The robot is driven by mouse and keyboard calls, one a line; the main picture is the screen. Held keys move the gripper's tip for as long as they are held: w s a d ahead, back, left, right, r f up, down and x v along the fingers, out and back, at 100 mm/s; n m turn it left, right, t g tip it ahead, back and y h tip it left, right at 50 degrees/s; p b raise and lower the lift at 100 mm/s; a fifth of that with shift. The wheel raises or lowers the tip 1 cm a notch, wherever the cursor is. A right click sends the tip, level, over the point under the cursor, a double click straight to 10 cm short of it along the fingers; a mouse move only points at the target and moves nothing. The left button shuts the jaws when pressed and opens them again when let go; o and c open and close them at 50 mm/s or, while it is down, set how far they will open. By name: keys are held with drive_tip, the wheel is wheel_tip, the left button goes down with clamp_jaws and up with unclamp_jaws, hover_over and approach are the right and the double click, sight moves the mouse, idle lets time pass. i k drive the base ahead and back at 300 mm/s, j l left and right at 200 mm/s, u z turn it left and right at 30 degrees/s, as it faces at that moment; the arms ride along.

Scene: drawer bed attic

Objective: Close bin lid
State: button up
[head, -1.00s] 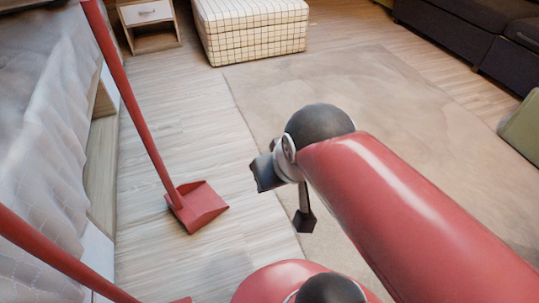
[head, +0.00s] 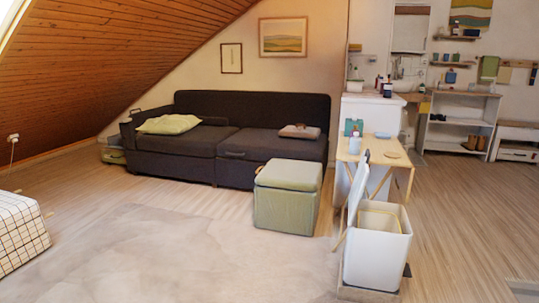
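A white bin (head: 380,262) stands on the floor at the lower right of the head view, in front of a small wooden table. A pale upright panel that looks like its lid (head: 356,190) stands raised along the bin's left side, so the bin is open at the top. A yellowish inner rim or liner (head: 382,220) shows inside the bin. My gripper and arm are not in view.
A small wooden table (head: 376,154) stands right behind the bin. A green ottoman (head: 287,198) is to the bin's left, before a dark sofa (head: 240,145). The rug (head: 180,262) and the wooden floor right of the bin (head: 462,230) are clear.

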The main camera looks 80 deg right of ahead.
sight(362, 174)
drive_tip(key=z, duration=3.3)
